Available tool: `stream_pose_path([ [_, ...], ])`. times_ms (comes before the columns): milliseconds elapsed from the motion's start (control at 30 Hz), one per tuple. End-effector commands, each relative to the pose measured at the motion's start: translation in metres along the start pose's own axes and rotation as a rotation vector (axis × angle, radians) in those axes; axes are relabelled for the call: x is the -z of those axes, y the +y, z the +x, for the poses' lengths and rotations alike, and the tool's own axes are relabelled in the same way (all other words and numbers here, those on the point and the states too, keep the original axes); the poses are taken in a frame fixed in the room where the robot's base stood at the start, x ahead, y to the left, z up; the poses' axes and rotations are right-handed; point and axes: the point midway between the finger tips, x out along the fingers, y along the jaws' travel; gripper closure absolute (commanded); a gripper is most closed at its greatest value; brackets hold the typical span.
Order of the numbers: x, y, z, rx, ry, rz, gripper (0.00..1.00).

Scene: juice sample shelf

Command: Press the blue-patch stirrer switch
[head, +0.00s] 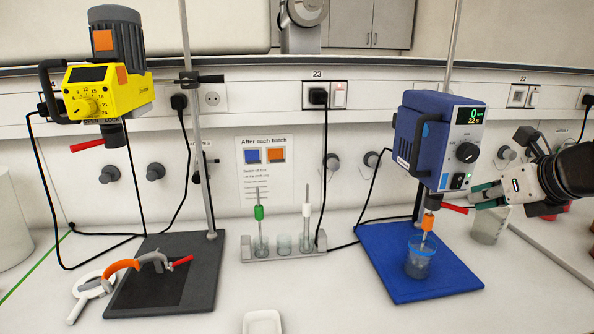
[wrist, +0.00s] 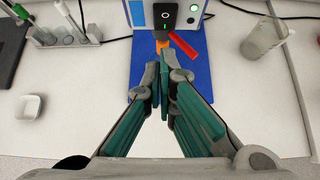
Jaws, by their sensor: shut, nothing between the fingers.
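The blue stirrer (head: 420,140) hangs on a stand at the right, its display showing 0 on the upper line. Its black rocker switch (head: 459,181) is low on the front panel; in the wrist view the switch (wrist: 166,15) shows a small green mark. A round black knob (head: 467,153) sits above it. My gripper (head: 476,196) comes in from the right, just right of the switch in the head view. In the wrist view my gripper (wrist: 160,66) has its green fingers closed together, empty, below the switch. I cannot tell whether it touches the panel.
A beaker (head: 419,258) stands on the blue base (head: 440,285) under the stirrer. A red lever (wrist: 184,47) lies close to my fingertips. Another beaker (head: 490,224) stands behind right. A yellow stirrer (head: 108,92) with orange patches is at left. The front bench centre is mostly clear.

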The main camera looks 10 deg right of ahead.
Motion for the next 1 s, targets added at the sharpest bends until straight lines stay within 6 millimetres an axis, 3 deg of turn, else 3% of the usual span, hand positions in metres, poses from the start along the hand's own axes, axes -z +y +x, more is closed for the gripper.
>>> stream_pose_path([
  [100, -0.014, 0.0, 0.01, 0.0, -0.002, -0.003, 1.0],
  [300, -0.024, 0.0, 0.019, 0.001, -0.002, -0.002, 1.0],
  [1000, -0.032, 0.0, 0.024, 0.001, 0.0, -0.002, 1.0],
])
